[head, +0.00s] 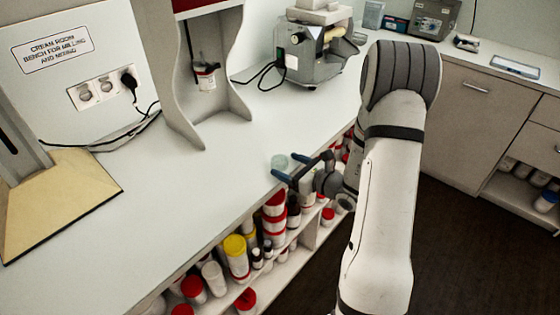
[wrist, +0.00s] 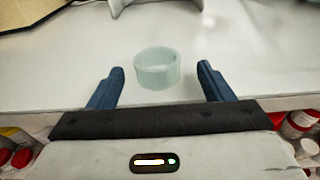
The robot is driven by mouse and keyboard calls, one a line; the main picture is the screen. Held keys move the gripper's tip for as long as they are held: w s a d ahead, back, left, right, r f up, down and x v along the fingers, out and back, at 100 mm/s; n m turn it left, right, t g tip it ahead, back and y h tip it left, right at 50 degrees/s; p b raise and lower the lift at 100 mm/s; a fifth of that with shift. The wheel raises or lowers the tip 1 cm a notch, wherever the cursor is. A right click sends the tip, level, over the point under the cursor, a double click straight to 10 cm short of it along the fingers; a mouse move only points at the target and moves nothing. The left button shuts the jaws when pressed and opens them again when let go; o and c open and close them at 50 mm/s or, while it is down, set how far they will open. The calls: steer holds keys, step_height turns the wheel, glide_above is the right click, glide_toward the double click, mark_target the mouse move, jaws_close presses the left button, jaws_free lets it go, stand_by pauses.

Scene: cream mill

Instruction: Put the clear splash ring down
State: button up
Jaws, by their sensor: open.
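The clear splash ring (wrist: 158,72) is a short, pale greenish, see-through ring. It sits upright on the white bench top near its front edge, and it also shows in the head view (head: 279,162). My gripper (wrist: 160,84) is open, with one blue finger to the left of the ring and one to the right. In the wrist view there are gaps between both fingers and the ring. In the head view my gripper (head: 300,168) reaches over the bench edge from the right, its fingertips close to the ring.
Bench top (head: 190,190) is clear around the ring. Behind it stand a grey stand with a mixing head (head: 206,78) and a grey mill (head: 312,55). A cream board (head: 65,195) lies at left. Shelves below the edge hold several jars (head: 237,255).

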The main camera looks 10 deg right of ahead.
mark_target(286, 165)
steer(key=x, duration=0.3)
steer(key=shift+w+a+p, duration=0.2)
steer(key=shift+a+p, duration=0.1)
steer(key=shift+a, duration=0.05)
steer(key=c, duration=1.1)
step_height(286, 165, up, 10)
steer(key=shift+r, duration=0.1)
